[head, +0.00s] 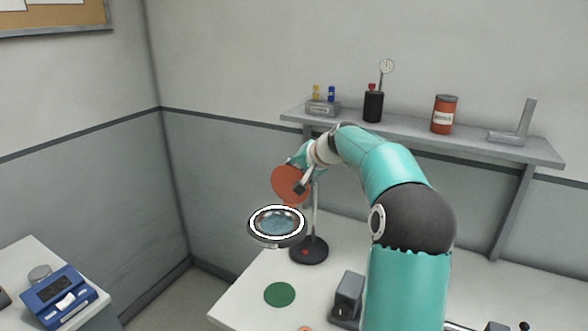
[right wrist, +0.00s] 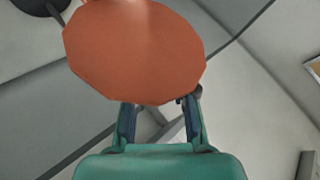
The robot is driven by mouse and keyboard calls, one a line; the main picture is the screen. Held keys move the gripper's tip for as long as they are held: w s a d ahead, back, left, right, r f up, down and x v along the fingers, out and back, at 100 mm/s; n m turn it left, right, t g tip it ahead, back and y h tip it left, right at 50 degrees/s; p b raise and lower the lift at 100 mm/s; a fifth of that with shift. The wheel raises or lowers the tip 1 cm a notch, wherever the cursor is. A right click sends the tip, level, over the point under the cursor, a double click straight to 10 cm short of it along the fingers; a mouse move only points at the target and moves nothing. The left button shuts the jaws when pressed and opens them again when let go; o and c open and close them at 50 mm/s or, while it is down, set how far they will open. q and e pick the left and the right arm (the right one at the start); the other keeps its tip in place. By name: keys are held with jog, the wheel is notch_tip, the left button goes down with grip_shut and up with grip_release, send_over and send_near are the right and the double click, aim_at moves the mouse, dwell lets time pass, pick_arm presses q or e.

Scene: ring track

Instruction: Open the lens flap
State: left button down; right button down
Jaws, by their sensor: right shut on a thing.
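The lens flap (head: 289,184) is a round orange disc. It stands raised and tilted above the far side of the magnifier lamp's ring (head: 259,236). The bluish lens (head: 276,223) shows uncovered inside the lit white ring. My right gripper (head: 301,184) is at the flap's right edge, shut on it. In the right wrist view the flap (right wrist: 135,50) fills the upper middle, with its lower edge at the fingertips of my right gripper (right wrist: 160,105). The exact contact is partly hidden behind the disc. My left gripper is in neither view.
The lamp's base (head: 309,250) stands on the white bench (head: 240,303), near a green disc (head: 279,294) and a dark grey block (head: 347,294). A wall shelf (head: 415,127) with bottles and tools is behind my right arm. A blue device (head: 64,297) sits far left.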

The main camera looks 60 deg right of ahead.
jog(key=c, duration=1.3)
grip_release()
jog(key=shift+s+d+f, duration=0.15)
jog(key=shift+f, duration=0.25)
jog(key=o, duration=0.3)
jog(key=shift+s+d, duration=0.1)
jog(key=shift+r, duration=0.1)
jog(key=v, duration=1.2)
jog(key=shift+r, duration=0.1)
